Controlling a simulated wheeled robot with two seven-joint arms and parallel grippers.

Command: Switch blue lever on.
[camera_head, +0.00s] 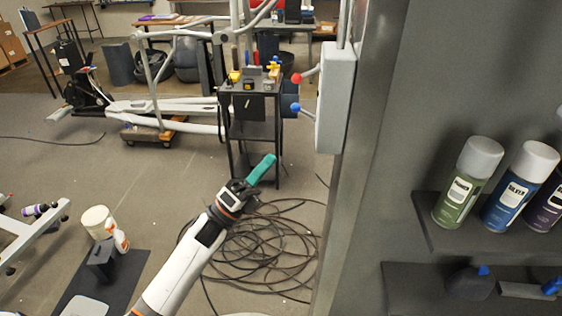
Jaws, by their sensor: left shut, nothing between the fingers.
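The blue lever (299,107) sticks out to the left from the lower side of a light grey wall box (337,97). A red lever (301,77) sticks out above it on the same box. My left gripper (263,168), with teal fingers, is shut and empty. In the picture it is below and to the left of the blue lever, apart from it. My right gripper does not show.
A dark tool cart (254,131) stands behind my left gripper. A coil of black cable (265,250) lies on the floor. A dark wall with shelves (470,238) holding spray cans (468,182) fills the right side.

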